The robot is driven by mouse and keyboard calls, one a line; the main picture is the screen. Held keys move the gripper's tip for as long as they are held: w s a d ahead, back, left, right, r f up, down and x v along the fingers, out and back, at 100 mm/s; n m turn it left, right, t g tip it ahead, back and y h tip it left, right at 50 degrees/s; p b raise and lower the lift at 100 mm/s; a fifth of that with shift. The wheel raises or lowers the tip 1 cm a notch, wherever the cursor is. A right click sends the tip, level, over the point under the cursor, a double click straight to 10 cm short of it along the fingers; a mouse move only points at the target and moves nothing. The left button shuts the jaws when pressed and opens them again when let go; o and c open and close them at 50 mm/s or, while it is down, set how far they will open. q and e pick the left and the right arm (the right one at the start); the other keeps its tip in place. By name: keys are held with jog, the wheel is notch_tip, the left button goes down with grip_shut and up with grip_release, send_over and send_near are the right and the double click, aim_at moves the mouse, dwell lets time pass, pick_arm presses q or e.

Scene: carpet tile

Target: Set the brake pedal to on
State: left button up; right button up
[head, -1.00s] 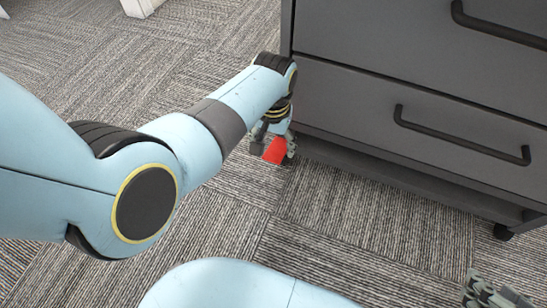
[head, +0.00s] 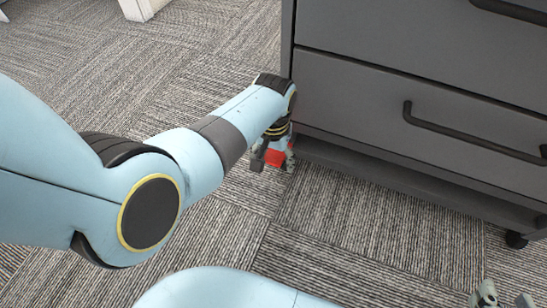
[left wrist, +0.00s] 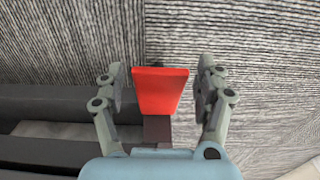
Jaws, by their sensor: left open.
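The brake pedal is a red plate (head: 276,158) low at the near left corner of the dark grey cabinet, partly hidden by my gripper in the head view. In the left wrist view the red pedal (left wrist: 160,88) flares wider at its far end and joins a dark stem. My left gripper (head: 272,161) is open, with one finger on each side of the pedal. In the left wrist view gaps show between the pedal and both fingers (left wrist: 160,92). My right gripper (head: 505,297) is at the bottom right edge, partly cut off, its visible fingertips apart, away from the pedal.
The grey drawer cabinet (head: 400,80) with black bar handles (head: 470,138) fills the upper right. A black caster (head: 516,240) shows under its right side. Carpet tile (head: 340,215) in front is clear. A white object (head: 140,8) stands at the top left.

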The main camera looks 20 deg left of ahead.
pick_arm(q)
grip_shut()
dwell(0.4)
